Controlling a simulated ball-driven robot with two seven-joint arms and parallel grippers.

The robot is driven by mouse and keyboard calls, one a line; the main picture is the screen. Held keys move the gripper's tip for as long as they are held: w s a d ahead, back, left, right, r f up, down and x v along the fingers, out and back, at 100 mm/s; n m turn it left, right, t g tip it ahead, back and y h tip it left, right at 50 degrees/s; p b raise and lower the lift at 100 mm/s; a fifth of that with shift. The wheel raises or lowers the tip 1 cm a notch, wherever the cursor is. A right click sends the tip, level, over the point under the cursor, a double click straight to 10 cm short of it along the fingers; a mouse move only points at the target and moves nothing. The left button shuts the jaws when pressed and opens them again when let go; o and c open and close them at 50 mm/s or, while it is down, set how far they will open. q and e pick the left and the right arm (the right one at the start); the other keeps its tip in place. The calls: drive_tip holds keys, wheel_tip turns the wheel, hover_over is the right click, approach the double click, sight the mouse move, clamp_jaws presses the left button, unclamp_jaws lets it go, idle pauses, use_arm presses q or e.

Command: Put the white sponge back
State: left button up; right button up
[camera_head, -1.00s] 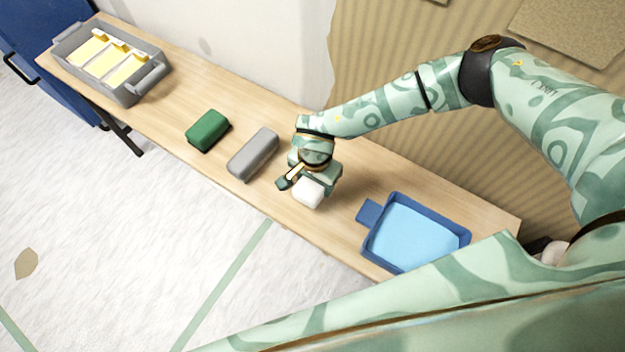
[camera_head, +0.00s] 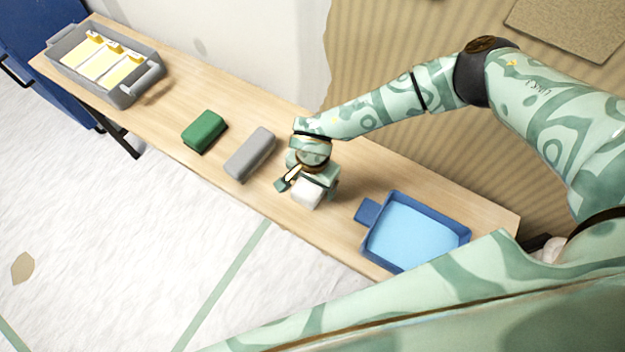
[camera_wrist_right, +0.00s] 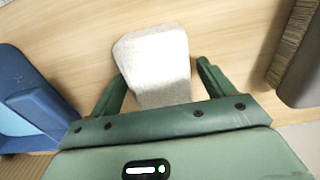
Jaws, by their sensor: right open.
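The white sponge (camera_head: 307,193) rests on the wooden plank table between the grey block and the blue tray. My right gripper (camera_head: 304,187) is over it, pointing down. In the right wrist view the sponge (camera_wrist_right: 157,62) lies between the two green fingers of the right gripper (camera_wrist_right: 160,84). The fingers are open, with a gap showing on the right side and the left finger close to the sponge's edge. My left gripper is not in view.
A grey block (camera_head: 250,154) and a green block (camera_head: 204,131) lie in a row to the left. A blue tray (camera_head: 367,212) with light blue liquid stands to the right. A grey crate (camera_head: 125,95) with yellow-and-white items is at the far left end.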

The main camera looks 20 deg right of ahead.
use_arm(q)
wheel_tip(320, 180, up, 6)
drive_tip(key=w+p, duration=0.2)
drive_tip(key=p, duration=0.5)
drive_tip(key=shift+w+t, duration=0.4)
use_arm(e)
wheel_tip(320, 180, up, 16)
drive_tip(key=shift+r, duration=0.1)
